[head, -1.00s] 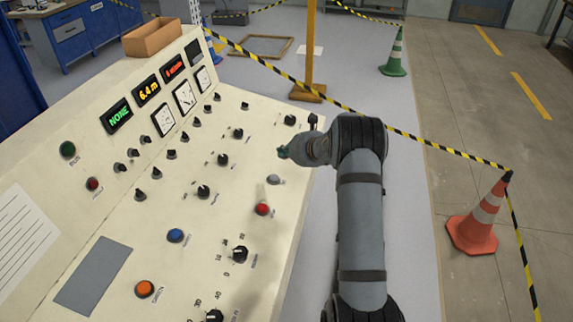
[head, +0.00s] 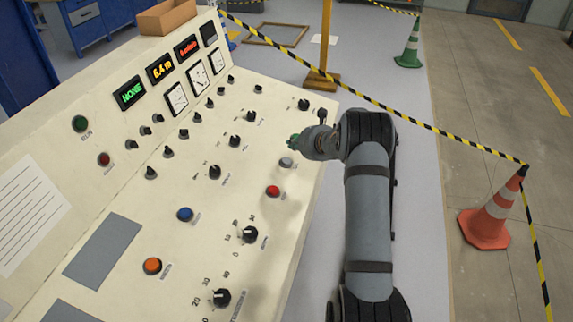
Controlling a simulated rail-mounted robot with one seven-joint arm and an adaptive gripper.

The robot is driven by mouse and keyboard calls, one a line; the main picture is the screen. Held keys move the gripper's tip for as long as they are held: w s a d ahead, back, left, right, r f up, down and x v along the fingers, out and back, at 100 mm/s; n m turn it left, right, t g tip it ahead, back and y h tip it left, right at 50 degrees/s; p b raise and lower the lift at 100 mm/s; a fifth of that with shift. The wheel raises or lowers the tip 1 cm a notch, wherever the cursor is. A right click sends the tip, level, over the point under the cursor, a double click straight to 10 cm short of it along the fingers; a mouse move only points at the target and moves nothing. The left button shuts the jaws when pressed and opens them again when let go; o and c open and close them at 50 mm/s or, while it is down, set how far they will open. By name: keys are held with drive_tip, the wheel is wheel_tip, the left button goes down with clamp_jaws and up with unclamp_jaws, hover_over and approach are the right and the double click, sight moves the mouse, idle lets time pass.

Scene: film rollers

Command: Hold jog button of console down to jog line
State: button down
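The console (head: 120,185) is a cream sloped panel filling the left and middle of the head view. Its lower face carries a grey-white button (head: 287,162), a red button (head: 273,191), a blue button (head: 185,214) and an orange button (head: 152,265). The small labels are too blurred to tell which is the jog button. My gripper (head: 294,142) is over the panel's right part, just above the grey-white button in the picture.
Several black knobs, such as one (head: 249,234) near the front, stand up from the panel. A green button (head: 80,123) and a dark red button (head: 104,159) sit at left. Striped tape (head: 430,130) and an orange cone (head: 488,222) bound the floor at right.

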sight(290, 163)
drive_tip(key=shift+w+a+f+b, duration=0.1)
drive_tip(key=shift+a+f+b, duration=0.15)
drive_tip(key=shift+f+b, duration=0.7)
drive_tip(key=shift+a+f+b, duration=0.2)
drive_tip(key=shift+f+b, duration=0.4)
drive_tip(key=shift+f, duration=0.6)
drive_tip(key=shift+f, duration=0.1)
drive_tip(key=shift+a+f+b, duration=0.1)
drive_tip(key=shift+f+b, duration=0.2)
drive_tip(key=shift+b, duration=0.3)
drive_tip(key=shift+a+f+b, duration=0.1)
drive_tip(key=shift+f+b, duration=0.4)
idle(1.6)
drive_tip(key=shift+r+p, duration=0.5)
drive_tip(key=shift+r, duration=0.4)
drive_tip(key=shift+d+r, duration=0.1)
drive_tip(key=shift+d, duration=0.1)
drive_tip(key=shift+d+r+p, duration=0.2)
drive_tip(key=shift+r+p, duration=0.35)
drive_tip(key=shift+r, duration=0.25)
drive_tip(key=shift+d+r+p, duration=0.15)
drive_tip(key=shift+r+p, duration=0.45)
drive_tip(key=shift+r, duration=0.15)
drive_tip(key=shift+d+r+p, duration=0.2)
drive_tip(key=shift+r+p, duration=0.35)
drive_tip(key=shift+r, duration=0.25)
